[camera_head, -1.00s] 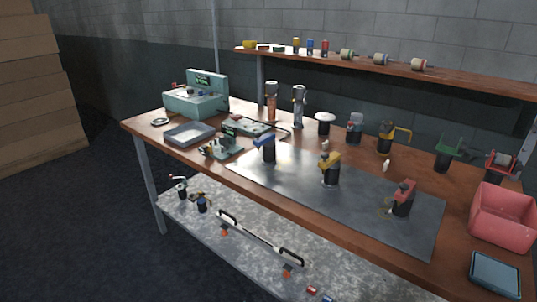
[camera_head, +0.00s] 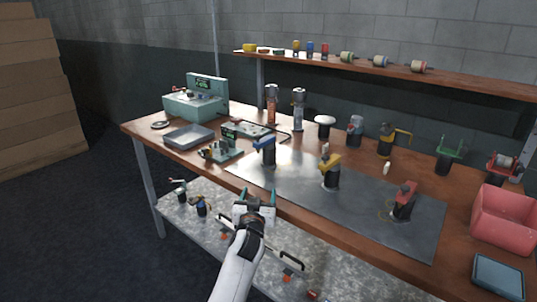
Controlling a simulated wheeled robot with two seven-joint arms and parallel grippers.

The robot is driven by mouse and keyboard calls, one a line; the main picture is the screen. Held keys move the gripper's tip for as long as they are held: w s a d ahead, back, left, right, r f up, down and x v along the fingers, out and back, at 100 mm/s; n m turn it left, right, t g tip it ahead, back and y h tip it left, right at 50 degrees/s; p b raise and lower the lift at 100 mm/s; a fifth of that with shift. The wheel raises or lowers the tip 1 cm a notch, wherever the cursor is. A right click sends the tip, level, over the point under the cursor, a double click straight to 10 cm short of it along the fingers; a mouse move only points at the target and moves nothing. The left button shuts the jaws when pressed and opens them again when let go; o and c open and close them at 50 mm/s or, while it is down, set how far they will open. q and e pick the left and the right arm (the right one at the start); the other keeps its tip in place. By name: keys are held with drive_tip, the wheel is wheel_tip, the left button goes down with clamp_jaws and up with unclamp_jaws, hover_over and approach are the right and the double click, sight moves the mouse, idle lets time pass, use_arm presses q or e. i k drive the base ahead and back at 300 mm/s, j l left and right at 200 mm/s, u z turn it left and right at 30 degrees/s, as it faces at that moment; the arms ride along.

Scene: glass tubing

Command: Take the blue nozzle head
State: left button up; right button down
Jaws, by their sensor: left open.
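The blue nozzle head (camera_head: 265,143) sits on top of a dark upright stand at the left end of the grey metal sheet (camera_head: 285,185) on the workbench. Similar stands carry a yellow head (camera_head: 330,162) and a red head (camera_head: 405,190) further right on the sheet. My left gripper (camera_head: 255,197) is open and empty in front of the bench's front edge. In the picture it is below the blue nozzle head and apart from it. My right gripper does not show.
A grey tray (camera_head: 189,137) and a small green fixture (camera_head: 221,150) lie left of the blue head. A teal machine (camera_head: 196,100) stands behind them. A pink bin (camera_head: 503,217) is at the far right. A lower shelf (camera_head: 185,225) runs beneath the bench.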

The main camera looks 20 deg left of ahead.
sight(267, 143)
drive_tip(key=i+j, duration=0.25)
drive_tip(key=i, duration=0.2)
drive_tip(key=i+j, duration=0.3)
drive_tip(key=i, duration=0.15)
